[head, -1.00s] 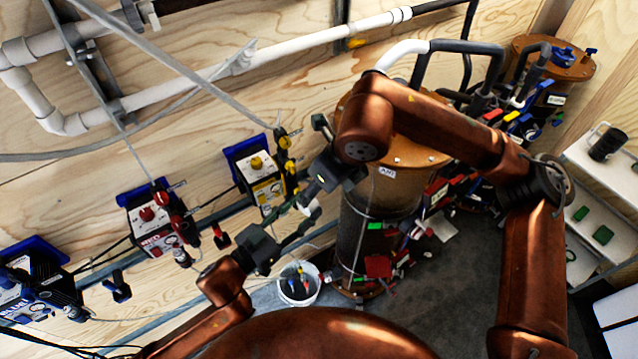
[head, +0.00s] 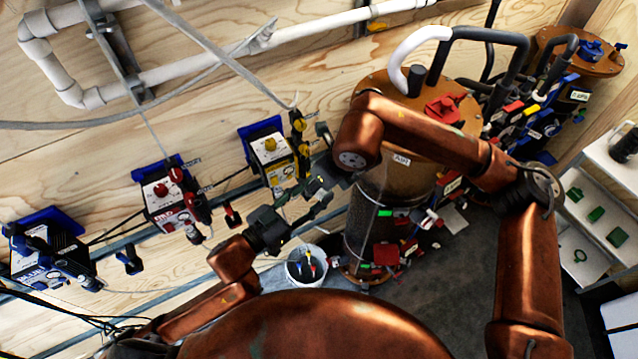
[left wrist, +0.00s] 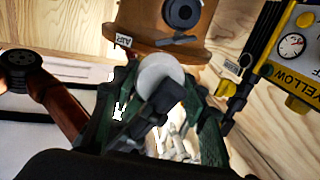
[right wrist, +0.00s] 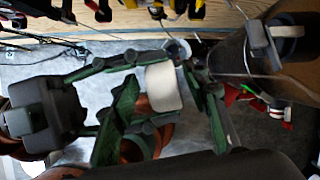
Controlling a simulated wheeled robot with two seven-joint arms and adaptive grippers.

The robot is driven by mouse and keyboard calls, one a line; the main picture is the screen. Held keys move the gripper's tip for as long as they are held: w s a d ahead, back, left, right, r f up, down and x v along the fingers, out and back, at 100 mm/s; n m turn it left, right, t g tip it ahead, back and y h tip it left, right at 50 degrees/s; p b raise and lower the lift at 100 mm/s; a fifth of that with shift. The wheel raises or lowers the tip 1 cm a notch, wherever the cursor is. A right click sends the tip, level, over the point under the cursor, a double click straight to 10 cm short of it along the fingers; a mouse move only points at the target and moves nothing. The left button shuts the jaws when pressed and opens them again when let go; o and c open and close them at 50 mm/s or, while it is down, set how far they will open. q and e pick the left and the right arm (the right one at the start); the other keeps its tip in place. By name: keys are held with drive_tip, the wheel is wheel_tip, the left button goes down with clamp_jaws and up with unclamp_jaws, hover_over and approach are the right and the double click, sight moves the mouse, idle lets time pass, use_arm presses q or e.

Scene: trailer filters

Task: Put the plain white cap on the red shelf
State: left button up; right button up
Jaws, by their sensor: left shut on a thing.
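A plain white cap (right wrist: 163,88) sits between the fingers in the right wrist view. It also shows as a pale round shape in the left wrist view (left wrist: 160,72). My left gripper (head: 318,205) is shut on it. My right gripper (head: 318,172) meets the left one from above in the head view. In the right wrist view its green fingers (right wrist: 165,85) stand apart on either side of the cap; contact is hard to judge. The cap is hidden by the grippers in the head view. I cannot make out a red shelf with certainty.
A brown tank (head: 385,205) labelled AIR stands close to the grippers. A white bucket (head: 305,284) stands below them. Red (head: 165,203) and yellow (head: 272,170) units hang on the wooden wall. White shelves (head: 590,205) holding green parts stand at the right.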

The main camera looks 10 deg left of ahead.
clamp_jaws()
use_arm(q)
drive_tip(key=o, duration=1.6)
